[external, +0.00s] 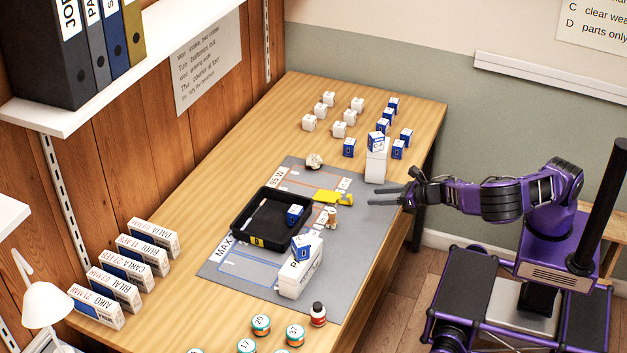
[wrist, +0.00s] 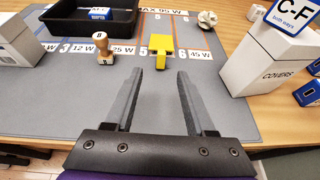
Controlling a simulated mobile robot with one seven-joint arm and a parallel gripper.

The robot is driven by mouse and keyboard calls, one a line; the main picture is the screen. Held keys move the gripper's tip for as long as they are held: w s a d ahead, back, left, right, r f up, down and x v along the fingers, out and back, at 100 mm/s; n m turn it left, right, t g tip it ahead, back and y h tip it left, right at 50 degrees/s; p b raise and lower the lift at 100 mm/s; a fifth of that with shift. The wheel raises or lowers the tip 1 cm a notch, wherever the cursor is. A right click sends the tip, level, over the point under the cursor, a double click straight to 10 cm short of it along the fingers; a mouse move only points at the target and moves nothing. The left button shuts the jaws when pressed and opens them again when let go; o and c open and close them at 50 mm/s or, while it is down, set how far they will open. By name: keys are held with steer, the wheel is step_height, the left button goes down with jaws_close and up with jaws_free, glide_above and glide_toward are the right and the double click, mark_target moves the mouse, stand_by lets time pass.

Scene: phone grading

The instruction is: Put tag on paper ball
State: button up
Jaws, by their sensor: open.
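A crumpled white paper ball (external: 315,160) lies on the grey mat near its far end; it also shows at the top right of the wrist view (wrist: 207,19). A yellow piece (external: 331,197), which looks like the tag, lies on the mat right of the black tray; it is also in the wrist view (wrist: 160,43). My gripper (external: 370,196) is over the mat's right edge, open and empty. In the wrist view the fingers (wrist: 160,78) point towards the yellow piece, which sits ahead of them and apart from them. Nothing covers the paper ball.
A black tray (external: 247,226) holds a blue box. A wooden stamp (external: 332,216) stands beside the yellow piece. A white COVERS box (external: 376,166) with a blue-and-white C-F card stands close to my gripper's right in the wrist view. Another white box (external: 301,270) stands nearer.

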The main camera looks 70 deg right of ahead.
mark_target(350, 195)
steer(key=x, duration=0.4)
steer(key=shift+w+d+r+b, duration=0.15)
steer(key=shift+d+r+b, duration=0.05)
steer(key=shift+r+b, duration=0.1)
steer(key=x, duration=0.6)
steer(key=shift+b, duration=0.35)
jaws_close()
